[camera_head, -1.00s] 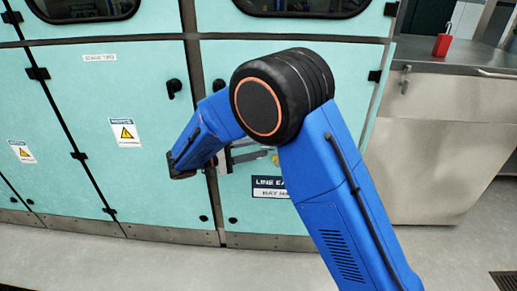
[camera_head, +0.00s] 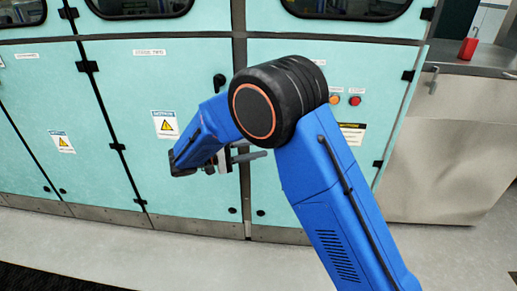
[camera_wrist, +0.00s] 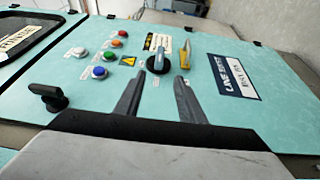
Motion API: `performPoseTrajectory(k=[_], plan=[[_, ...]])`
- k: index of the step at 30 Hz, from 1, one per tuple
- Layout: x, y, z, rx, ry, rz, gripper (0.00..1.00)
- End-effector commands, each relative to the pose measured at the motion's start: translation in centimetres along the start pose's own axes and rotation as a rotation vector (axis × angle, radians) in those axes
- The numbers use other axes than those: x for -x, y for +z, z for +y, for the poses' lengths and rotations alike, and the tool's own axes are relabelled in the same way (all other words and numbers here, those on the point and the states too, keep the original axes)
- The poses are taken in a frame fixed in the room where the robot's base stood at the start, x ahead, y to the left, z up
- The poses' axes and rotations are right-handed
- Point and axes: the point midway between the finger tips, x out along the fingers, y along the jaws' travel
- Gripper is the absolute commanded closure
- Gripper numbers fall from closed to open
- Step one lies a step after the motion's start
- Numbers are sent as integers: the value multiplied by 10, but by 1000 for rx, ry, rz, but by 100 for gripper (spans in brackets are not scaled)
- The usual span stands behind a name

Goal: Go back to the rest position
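My gripper (camera_head: 258,155) shows in the head view at the end of my bent blue arm, in front of the teal cabinet doors (camera_head: 200,80). In the wrist view, the two dark fingers of my gripper (camera_wrist: 161,80) stand apart with nothing held between them. Beyond the fingertips is a black rotary switch (camera_wrist: 158,62) on the teal panel, with a yellow tag or handle (camera_wrist: 184,48) beside it. The fingers appear clear of the panel. My forearm hides part of the panel in the head view.
Coloured buttons (camera_wrist: 108,57) and a black door handle (camera_wrist: 48,97) are on the panel. A steel counter (camera_head: 440,140) with a red padlock-like object (camera_head: 468,48) stands at right. Grey floor (camera_head: 150,250) lies open in front, with a dark patch (camera_head: 40,278) at lower left.

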Motion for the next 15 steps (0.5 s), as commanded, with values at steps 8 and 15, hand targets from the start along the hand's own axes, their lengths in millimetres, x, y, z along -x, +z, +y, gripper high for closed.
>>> performPoseTrajectory(k=[8,15], plan=[[-23,10,10,17,-53,-32,64],[-93,52,31,75,-243,-124,64]])
